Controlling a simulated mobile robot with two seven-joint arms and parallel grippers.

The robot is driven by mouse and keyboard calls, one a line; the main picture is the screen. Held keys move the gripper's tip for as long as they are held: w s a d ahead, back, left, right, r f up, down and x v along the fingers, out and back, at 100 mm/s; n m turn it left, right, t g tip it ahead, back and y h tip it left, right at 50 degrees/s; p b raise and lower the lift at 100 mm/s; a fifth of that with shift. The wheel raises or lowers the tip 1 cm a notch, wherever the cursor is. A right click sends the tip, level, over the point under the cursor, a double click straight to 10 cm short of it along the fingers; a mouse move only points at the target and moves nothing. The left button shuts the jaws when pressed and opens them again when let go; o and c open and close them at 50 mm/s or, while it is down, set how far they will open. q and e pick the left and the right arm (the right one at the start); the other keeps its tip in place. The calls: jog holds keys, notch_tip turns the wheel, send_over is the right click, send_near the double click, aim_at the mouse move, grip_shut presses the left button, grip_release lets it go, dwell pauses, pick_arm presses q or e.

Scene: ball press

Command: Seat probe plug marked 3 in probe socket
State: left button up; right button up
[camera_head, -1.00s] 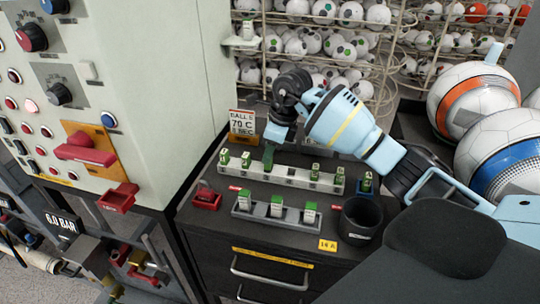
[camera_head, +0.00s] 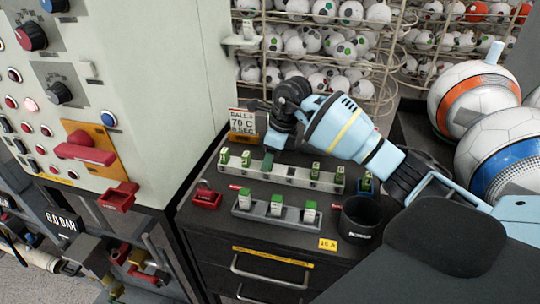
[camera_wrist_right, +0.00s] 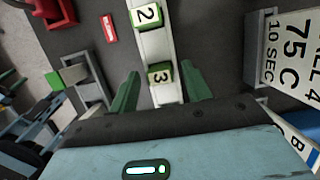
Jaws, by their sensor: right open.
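The plug marked 3 (camera_wrist_right: 161,76), a white block with green sides, stands in a long pale rail (camera_head: 290,176) on the dark cabinet top. In the right wrist view it lies between the two green fingers of my right gripper (camera_wrist_right: 161,88). The fingers are apart, with a visible gap on each side of the plug. In the head view my right gripper (camera_head: 268,160) points down at the rail, and its hand hides part of it. A plug marked 2 (camera_wrist_right: 147,17) stands further along the rail. I cannot tell which fixture is the probe socket. My left gripper is not in view.
A front rack (camera_head: 270,220) holds three green-and-white plugs. A dark cup (camera_head: 360,222) and a red block (camera_head: 206,198) flank it. A sign (camera_head: 242,124) stands behind the rail. The pale control panel (camera_head: 190,80) rises at left; ball racks are behind.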

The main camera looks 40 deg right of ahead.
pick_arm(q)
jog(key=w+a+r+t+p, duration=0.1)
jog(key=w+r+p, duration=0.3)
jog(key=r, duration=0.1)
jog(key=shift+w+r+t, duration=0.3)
pick_arm(e)
jog(key=v, duration=1.2)
jog(key=shift+r, duration=0.15)
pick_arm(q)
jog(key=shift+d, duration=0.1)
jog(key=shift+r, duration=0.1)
